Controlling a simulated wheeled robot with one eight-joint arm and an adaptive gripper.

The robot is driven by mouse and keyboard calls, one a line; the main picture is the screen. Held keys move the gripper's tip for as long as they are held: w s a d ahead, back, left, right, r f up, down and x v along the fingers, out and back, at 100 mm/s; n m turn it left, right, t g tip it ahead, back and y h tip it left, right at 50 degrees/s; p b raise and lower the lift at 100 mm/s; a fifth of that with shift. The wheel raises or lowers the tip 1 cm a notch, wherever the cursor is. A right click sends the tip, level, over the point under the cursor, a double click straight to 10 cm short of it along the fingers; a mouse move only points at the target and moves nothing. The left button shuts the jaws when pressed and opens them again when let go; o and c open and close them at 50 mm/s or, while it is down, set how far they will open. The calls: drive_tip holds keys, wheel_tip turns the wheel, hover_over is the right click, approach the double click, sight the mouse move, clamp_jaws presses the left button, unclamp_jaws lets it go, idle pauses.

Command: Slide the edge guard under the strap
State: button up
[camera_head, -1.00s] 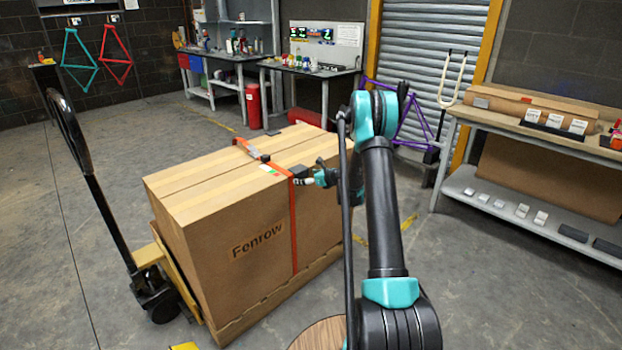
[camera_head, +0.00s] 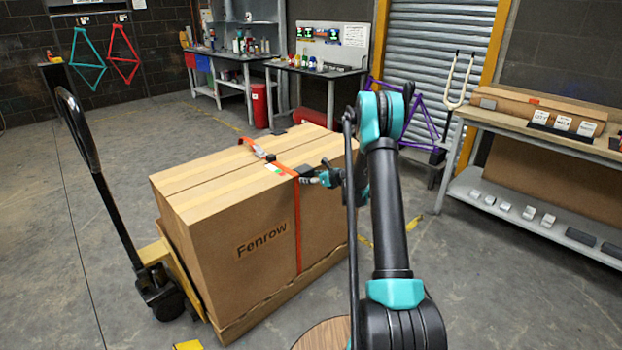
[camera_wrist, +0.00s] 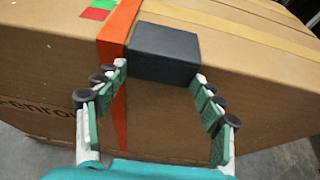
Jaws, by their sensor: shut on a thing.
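The edge guard is a dark grey block (camera_wrist: 165,52) on the top edge of the large cardboard box (camera_wrist: 235,110). My gripper (camera_wrist: 160,75) is shut on it, one finger at each side. The orange strap (camera_wrist: 118,35) crosses the box top and runs down its side, directly left of the guard. The guard's left end meets the strap's edge; I cannot tell whether any of it is beneath. In the head view the guard (camera_head: 307,174) is small, beside the strap (camera_head: 298,225), with my gripper (camera_head: 320,177) to its right. A buckle (camera_head: 270,158) sits on the strap on top.
A shelf bench (camera_head: 545,135) is at right, workbenches (camera_head: 315,75) and a red cylinder (camera_head: 260,105) at the back. Floor between the box and the right bench is mostly clear.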

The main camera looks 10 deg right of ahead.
sight(296, 181)
drive_tip(key=shift+s+a, duration=0.1)
drive_tip(key=shift+a, duration=0.05)
drive_tip(key=shift+s+a, duration=0.85)
drive_tip(key=shift+a, duration=0.3)
drive_tip(key=shift+s+a, duration=0.8)
drive_tip(key=shift+a, duration=0.3)
drive_tip(key=o, duration=1)
drive_tip(key=shift+c, duration=0.2)
